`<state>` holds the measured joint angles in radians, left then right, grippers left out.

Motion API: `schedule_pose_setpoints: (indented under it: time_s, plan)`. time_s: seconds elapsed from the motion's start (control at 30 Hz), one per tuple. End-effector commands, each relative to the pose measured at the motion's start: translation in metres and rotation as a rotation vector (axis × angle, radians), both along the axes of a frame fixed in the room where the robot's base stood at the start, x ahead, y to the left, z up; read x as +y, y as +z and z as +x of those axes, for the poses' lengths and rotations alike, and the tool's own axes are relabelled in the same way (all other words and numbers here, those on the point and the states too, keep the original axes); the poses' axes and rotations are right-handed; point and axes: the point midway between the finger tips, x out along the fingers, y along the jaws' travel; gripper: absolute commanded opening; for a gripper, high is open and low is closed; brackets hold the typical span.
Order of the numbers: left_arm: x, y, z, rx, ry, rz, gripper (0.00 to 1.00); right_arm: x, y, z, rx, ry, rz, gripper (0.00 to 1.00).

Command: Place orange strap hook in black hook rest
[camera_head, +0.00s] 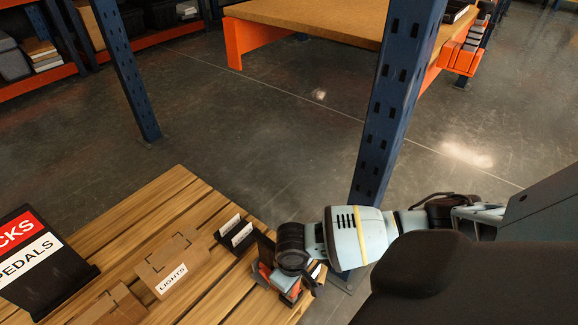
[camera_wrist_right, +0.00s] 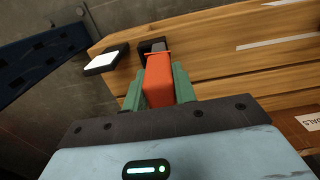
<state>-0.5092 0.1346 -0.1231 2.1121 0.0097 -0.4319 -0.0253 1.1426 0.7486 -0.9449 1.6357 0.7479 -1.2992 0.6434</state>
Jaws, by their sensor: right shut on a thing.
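The orange strap hook (camera_wrist_right: 158,82) sits between the two green fingers of my right gripper (camera_wrist_right: 158,92) in the right wrist view. The gripper is shut on it. A grey part shows at the hook's far end, close to a dark piece (camera_wrist_right: 150,45) at the table edge that looks like the black hook rest. I cannot tell whether they touch. In the head view my right gripper (camera_head: 284,284) is at the right edge of the wooden table, beside an upright black plate (camera_head: 264,246); only a bit of orange shows there. My left gripper is not in view.
The slatted wooden table (camera_head: 180,195) carries a cardboard box labelled LIGHTS (camera_head: 168,262), a black holder with white cards (camera_head: 236,238) and a black PEDALS sign (camera_head: 45,265). A blue post (camera_head: 390,110) stands just beyond my right arm.

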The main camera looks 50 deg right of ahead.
Motion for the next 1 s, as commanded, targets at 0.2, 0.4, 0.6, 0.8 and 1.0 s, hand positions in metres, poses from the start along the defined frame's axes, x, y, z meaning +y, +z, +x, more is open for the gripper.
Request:
schedule_pose_setpoints:
  time_s: [0.2,0.4,0.6,0.8,1.0]
  plan:
    - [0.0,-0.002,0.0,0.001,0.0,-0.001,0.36,-0.005,0.0,0.005,-0.001,0.0,0.001,0.0]
    - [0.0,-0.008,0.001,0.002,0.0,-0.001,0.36,-0.013,-0.002,0.014,-0.003,-0.001,-0.001,0.0]
    - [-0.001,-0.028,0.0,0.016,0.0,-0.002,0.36,-0.014,-0.031,0.014,0.001,0.0,0.0,0.0]
    - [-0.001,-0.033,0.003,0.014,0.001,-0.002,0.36,-0.014,-0.036,0.014,-0.002,0.0,0.0,0.0]
    - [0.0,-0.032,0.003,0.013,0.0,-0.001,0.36,-0.014,-0.036,0.014,-0.002,0.0,0.0,0.0]
